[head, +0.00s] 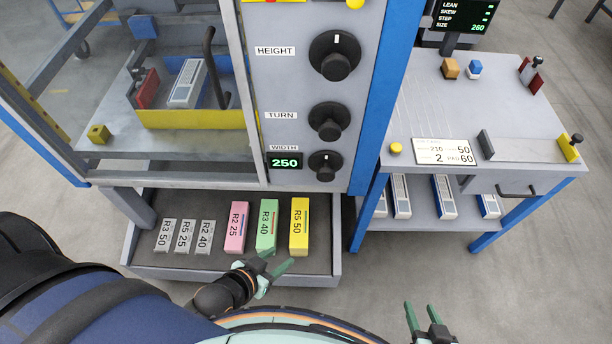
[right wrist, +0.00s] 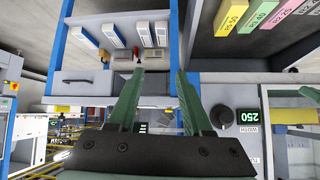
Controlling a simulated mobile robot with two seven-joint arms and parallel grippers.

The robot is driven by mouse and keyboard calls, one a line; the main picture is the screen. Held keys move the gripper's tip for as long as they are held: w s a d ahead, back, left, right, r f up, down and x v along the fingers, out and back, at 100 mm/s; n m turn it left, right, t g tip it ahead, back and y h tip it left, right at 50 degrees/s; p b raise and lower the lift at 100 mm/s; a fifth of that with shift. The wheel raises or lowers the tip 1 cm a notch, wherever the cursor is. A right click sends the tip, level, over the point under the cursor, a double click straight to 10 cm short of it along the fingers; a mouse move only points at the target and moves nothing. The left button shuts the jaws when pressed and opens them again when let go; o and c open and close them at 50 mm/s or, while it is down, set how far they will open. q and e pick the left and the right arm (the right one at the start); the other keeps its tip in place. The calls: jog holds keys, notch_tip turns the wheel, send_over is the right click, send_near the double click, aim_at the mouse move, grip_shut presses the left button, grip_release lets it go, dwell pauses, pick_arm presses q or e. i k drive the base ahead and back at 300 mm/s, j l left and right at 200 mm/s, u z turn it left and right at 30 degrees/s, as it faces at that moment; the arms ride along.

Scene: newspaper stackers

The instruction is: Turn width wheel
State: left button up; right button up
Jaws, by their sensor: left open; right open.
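The width wheel (head: 324,166) is a small black knob with a white mark, below the TURN and HEIGHT knobs on the grey panel. The green width display (head: 285,162) beside it reads 250. In the right wrist view the width wheel (right wrist: 222,116) shows right of my right gripper (right wrist: 157,75), which is open and empty. In the head view my right gripper (head: 423,310) is at the bottom edge, below and right of the wheel and apart from it. My left gripper (head: 272,270) is open and empty over the front of the tray, below the wheel.
The tray (head: 190,271) holds grey, pink, green and yellow blocks. To the right, a side table (head: 425,100) bears a card (head: 444,152) and small blocks, with newspaper stacks on its lower shelf. A blue post (head: 388,95) stands between panel and table. The floor in front is clear.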

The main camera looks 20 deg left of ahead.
aim_at(325, 163)
jog(key=j, duration=0.7)
jog(key=k+j, duration=0.1)
jog(key=j, duration=0.65)
